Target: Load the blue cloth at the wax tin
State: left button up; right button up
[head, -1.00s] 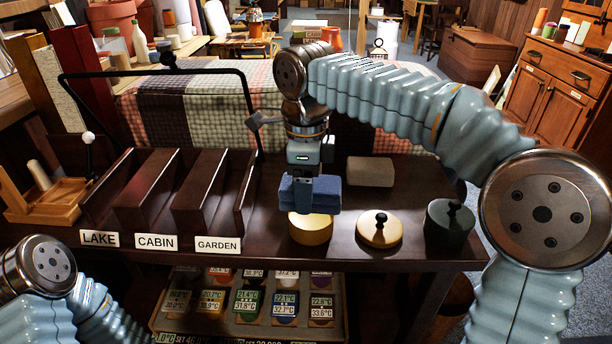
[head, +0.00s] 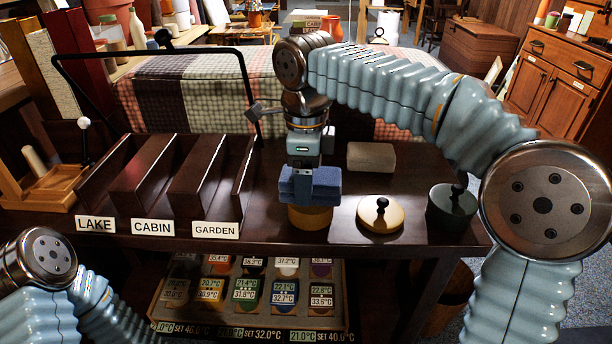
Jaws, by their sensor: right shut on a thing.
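The blue cloth (head: 310,188) is a folded blue block held in my right gripper (head: 308,172), which is shut on it and points down. The cloth is right above the round yellow wax tin (head: 310,217) and covers its top. I cannot tell whether cloth and tin touch. A pale yellow lid with a black knob (head: 380,214) lies on the table to the right of the tin. My left arm shows at the lower left, but its gripper is out of view.
A grey-brown block (head: 371,157) lies behind the lid. Dark slots labelled LAKE, CABIN and GARDEN (head: 215,230) stand at left.

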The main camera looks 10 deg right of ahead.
jog(key=shift+f+b, duration=0.35)
jog(key=shift+f, duration=0.15)
dwell(0.3)
jog(key=shift+f, duration=0.1)
dwell(1.1)
notch_tip(320, 180, up, 3)
jog(key=p, duration=0.3)
notch_tip(320, 180, up, 2)
jog(key=shift+r+p, duration=0.1)
jog(key=shift+p, duration=0.45)
jog(key=shift+r, duration=0.95)
